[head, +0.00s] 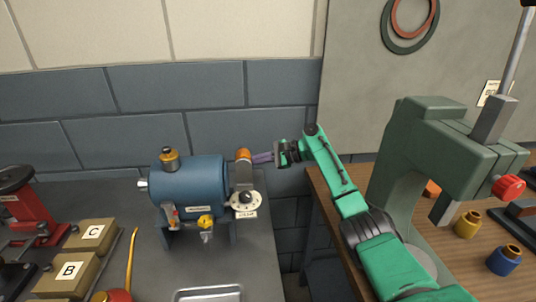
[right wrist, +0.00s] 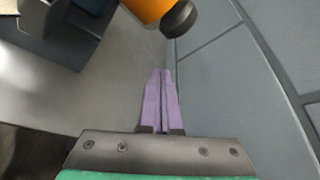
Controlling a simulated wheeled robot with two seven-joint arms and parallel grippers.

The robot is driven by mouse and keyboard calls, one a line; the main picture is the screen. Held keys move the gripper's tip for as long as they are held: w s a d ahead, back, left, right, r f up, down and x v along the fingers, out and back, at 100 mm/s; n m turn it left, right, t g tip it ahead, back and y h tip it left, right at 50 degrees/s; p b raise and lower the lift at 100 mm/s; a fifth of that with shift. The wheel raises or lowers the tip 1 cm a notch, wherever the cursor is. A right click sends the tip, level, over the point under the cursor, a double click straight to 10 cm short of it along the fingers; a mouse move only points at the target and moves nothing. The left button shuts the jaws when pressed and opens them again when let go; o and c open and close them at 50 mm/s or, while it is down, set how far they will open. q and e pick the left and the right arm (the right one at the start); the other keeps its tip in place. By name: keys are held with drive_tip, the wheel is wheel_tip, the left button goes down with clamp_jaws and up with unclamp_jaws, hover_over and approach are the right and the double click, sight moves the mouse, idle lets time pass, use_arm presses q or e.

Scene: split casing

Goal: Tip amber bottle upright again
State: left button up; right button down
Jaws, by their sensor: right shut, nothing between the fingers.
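An orange-amber piece (head: 243,155), which looks like the amber bottle, shows small beside the right end of the blue casing (head: 190,187). Whether it lies or stands is hard to tell in the head view. In the right wrist view the amber body (right wrist: 148,8) enters from the top edge, with its dark cap (right wrist: 180,19) towards the right; most of it is cut off. My right gripper (head: 256,158) is just right of it, its purple fingers (right wrist: 160,75) shut with nothing between them and apart from the cap. My left gripper is not in view.
Boxes C (head: 92,234) and B (head: 69,272), a red vise-like tool (head: 35,215) and an oil can (head: 119,294) stand left. A green press (head: 433,150) and small bottles occupy the wooden table. A grey block wall stands behind.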

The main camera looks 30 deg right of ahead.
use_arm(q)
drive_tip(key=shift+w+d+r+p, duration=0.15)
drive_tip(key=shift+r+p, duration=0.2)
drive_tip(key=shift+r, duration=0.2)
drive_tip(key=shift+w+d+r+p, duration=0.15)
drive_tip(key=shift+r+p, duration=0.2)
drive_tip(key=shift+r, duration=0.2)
use_arm(e)
drive_tip(key=s+r, duration=0.1)
drive_tip(key=s+a+r, duration=0.1)
drive_tip(key=r, duration=0.1)
drive_tip(key=shift+s+r, duration=0.1)
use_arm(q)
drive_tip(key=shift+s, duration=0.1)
use_arm(e)
drive_tip(key=shift+a, duration=0.1)
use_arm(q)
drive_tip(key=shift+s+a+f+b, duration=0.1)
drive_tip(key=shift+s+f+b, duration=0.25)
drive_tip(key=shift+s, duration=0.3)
use_arm(e)
drive_tip(key=shift+s+r+n, duration=0.15)
drive_tip(key=shift+r+n, duration=0.15)
drive_tip(key=shift+r, duration=0.05)
